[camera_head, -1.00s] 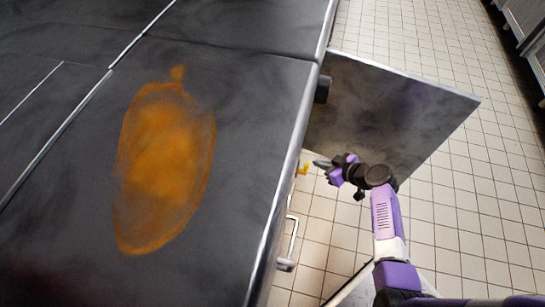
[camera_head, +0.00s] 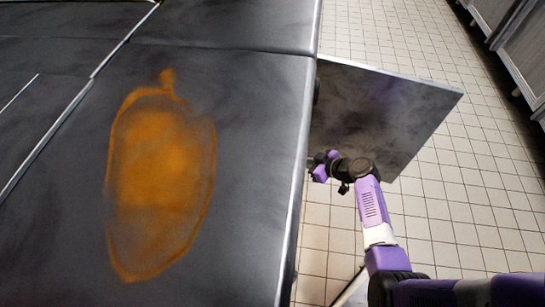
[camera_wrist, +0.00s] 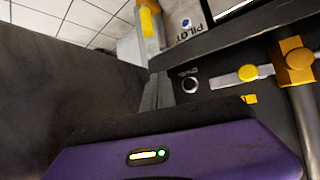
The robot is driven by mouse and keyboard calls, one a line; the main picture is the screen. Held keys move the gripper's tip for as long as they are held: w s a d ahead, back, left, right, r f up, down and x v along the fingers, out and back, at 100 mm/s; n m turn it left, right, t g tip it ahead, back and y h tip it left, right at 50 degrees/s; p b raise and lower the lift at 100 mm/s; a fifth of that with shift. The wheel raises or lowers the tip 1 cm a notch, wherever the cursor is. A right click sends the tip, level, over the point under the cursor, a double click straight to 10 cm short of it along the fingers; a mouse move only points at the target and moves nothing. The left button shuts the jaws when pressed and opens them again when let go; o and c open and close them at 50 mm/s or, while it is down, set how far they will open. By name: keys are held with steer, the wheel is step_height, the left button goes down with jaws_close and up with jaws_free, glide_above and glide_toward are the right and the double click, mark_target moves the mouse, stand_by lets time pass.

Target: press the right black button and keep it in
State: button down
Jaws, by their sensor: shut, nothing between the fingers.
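In the wrist view my gripper (camera_wrist: 158,90) is shut and empty, its grey fingers pointing at a dark control panel (camera_wrist: 225,73). A round black button with a pale ring (camera_wrist: 190,85) sits on that panel, just right of the fingertips. I cannot tell whether the fingers touch the panel; they do not cover the button. No second black button can be made out clearly. In the head view my gripper (camera_head: 318,167) is at the worktop's right edge, which hides the fingertips and the panel.
A dark worktop (camera_head: 250,120) with an orange stain fills the left. An open metal door (camera_head: 385,110) stands beyond my gripper. Yellow-and-grey valve fittings (camera_wrist: 248,73) are right of the button. A "PILOT" label (camera_wrist: 195,27) is above. Tiled floor (camera_head: 440,220) is clear at right.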

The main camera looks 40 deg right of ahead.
steer(key=shift+w+a, duration=1)
steer(key=shift+w, duration=0.25)
steer(key=shift+w+a, duration=0.95)
steer(key=shift+w, duration=0.3)
steer(key=shift+w+a, duration=0.1)
steer(key=shift+w, duration=0.05)
steer(key=shift+w+a, duration=0.15)
steer(key=shift+w, duration=0.05)
steer(key=shift+w+a, duration=0.3)
steer(key=shift+w, duration=0.05)
stand_by(2.2)
steer(key=shift+s+d+b, duration=0.1)
steer(key=shift+b, duration=0.2)
steer(key=shift+s+d, duration=0.45)
steer(key=shift+s, duration=0.15)
